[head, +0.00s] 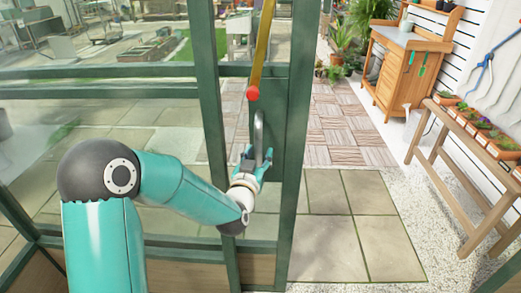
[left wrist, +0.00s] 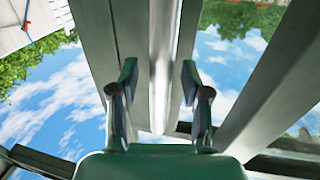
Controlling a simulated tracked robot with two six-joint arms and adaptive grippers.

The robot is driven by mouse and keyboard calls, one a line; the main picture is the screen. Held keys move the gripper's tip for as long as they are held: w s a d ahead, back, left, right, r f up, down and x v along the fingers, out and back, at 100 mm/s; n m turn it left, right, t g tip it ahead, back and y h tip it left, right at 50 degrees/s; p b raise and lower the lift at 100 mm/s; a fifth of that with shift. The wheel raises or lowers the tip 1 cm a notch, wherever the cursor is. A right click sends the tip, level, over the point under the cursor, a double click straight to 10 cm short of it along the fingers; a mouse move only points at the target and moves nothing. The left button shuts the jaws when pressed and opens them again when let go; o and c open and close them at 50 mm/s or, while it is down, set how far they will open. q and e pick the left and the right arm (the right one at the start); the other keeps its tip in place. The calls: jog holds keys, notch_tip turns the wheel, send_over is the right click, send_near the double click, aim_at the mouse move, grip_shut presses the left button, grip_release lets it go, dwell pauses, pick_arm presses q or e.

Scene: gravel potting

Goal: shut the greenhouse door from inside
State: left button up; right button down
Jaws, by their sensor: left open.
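The greenhouse door (head: 297,150), green-framed with glass, stands in front of me in the head view. Its grey curved handle (head: 259,128) is on a green plate near the door's right edge. My left gripper (head: 256,160) is open at the lower end of the handle; its fingers look to be on either side of it. In the left wrist view the open fingers (left wrist: 160,85) have a pale grey upright bar (left wrist: 163,45) between them, with gaps on both sides. I cannot tell whether they touch the handle. My right gripper is out of view.
A yellow rod with a red end (head: 253,93) hangs just above the handle. Right of the door edge is open paving (head: 345,220). A wooden potting cabinet (head: 405,75) and a bench with potted plants (head: 470,150) stand along the right wall.

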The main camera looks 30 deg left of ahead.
pick_arm(q)
jog(key=shift+w+a, duration=0.15)
jog(key=shift+w, duration=0.25)
jog(key=shift+c, duration=0.4)
grip_shut()
